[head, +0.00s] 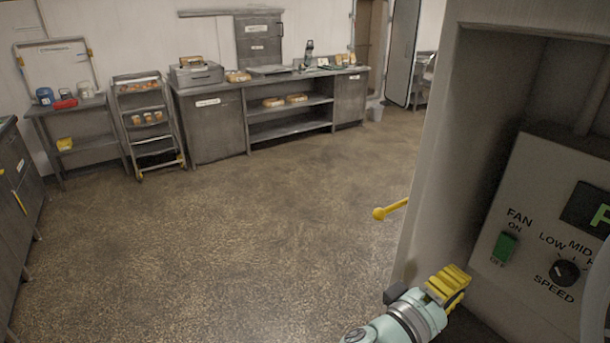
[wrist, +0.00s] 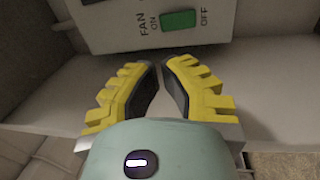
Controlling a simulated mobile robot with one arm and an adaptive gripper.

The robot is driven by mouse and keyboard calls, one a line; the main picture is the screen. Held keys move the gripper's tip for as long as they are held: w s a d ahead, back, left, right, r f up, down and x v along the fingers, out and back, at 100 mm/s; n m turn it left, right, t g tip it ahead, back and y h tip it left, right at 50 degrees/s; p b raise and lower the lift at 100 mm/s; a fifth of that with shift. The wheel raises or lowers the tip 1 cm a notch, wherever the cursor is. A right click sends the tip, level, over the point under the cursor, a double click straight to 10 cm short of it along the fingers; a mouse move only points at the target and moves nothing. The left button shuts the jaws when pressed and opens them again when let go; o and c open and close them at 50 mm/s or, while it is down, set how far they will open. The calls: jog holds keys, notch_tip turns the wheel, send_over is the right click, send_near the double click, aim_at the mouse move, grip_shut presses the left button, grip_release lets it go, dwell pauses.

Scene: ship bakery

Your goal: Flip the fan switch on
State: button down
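The fan switch (head: 505,247) is a green rocker on the grey control panel (head: 534,207). ON is printed above it and OFF below it in the head view. I cannot tell which side is pressed in. In the wrist view the green switch (wrist: 179,19) is at the top, past the fingertips, with ON on its left and OFF on its right. My gripper (head: 452,283) has yellow ribbed fingers and is left of and below the switch in the head view, apart from it. In the wrist view the tips of my gripper (wrist: 160,64) nearly meet, with nothing between them.
A speed knob (head: 565,272) sits right of the switch. The panel is recessed in a pale housing (head: 428,190) whose side wall stands close to my gripper. A yellow-knobbed handle (head: 380,213) sticks out left. The floor (head: 220,240) is clear; counters (head: 215,130) stand far back.

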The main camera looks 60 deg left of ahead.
jog(key=shift+a+f, duration=0.2)
jog(key=shift+a, duration=0.2)
jog(key=shift+d, duration=0.1)
jog(key=p, duration=0.5)
send_near(502, 236)
jog(key=w, duration=0.2)
jog(key=w+r, duration=0.1)
jog(key=w, duration=0.3)
jog(key=shift+w+d+r, duration=0.1)
jog(key=shift+w+r, duration=0.05)
jog(key=shift+r, duration=0.15)
jog(key=shift+w+f+p, duration=0.1)
jog(key=shift+w+p, duration=0.2)
jog(key=shift+w, duration=0.65)
